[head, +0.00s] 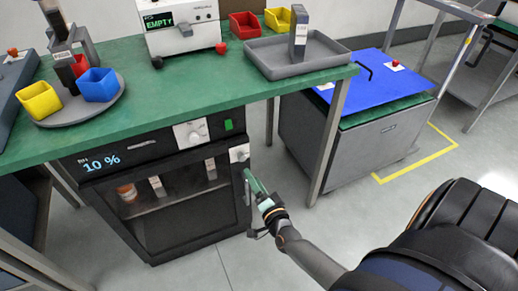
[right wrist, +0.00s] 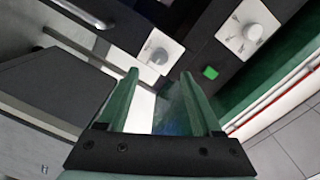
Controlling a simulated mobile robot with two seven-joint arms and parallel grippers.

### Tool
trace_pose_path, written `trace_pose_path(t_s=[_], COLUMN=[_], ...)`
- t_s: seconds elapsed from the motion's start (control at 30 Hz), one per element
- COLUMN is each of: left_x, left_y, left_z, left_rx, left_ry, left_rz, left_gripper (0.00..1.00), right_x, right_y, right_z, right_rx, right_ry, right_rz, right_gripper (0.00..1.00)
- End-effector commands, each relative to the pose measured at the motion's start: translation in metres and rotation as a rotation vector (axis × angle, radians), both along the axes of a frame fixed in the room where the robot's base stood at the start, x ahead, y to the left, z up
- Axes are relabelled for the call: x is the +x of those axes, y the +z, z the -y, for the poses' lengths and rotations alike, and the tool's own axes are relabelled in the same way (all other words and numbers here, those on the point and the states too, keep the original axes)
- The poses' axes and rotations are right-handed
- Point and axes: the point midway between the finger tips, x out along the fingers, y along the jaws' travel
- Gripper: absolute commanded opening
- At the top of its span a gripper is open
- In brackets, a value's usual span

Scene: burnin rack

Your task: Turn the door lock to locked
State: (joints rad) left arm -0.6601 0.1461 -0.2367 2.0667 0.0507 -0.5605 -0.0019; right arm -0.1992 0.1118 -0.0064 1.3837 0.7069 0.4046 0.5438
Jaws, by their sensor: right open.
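The dark cabinet (head: 150,205) under the green bench has a glass-fronted door that looks shut. A white plate with a small round knob, the door lock (head: 239,153), sits at the cabinet's right upper front. It also shows in the right wrist view (right wrist: 158,54), just beyond the fingertips. Its exact turn is too small to read. My right gripper (head: 253,182) is open, with green fingers just below the lock. In the right wrist view the fingers (right wrist: 158,80) are apart, with nothing held between them. My left gripper is out of view.
A larger dial (head: 194,133) and a green square light (head: 228,125) sit left of the lock. A vertical door handle (head: 247,192) is close to my right gripper. A bench leg (head: 329,143) and a grey blue-topped chest (head: 350,135) stand to the right.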

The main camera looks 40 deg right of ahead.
Motion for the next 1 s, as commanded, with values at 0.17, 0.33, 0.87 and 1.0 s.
trace_pose_path(t_s=[0.17,0.33,0.87,1.0], left_x=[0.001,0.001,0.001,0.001], left_y=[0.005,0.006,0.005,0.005], left_z=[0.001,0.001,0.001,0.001], left_rx=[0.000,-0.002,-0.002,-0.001], left_ry=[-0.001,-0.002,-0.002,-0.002], left_rz=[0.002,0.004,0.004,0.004], left_gripper=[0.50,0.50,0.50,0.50], right_x=[-0.026,-0.035,-0.036,-0.038], right_y=[0.001,0.002,0.002,0.000], right_z=[-0.007,-0.009,-0.009,-0.024], right_rx=[0.000,-0.001,-0.001,-0.044], right_ry=[0.001,0.001,0.001,0.058], right_rz=[-0.002,0.001,0.001,-0.037], right_gripper=[0.66,0.66,0.66,0.66])
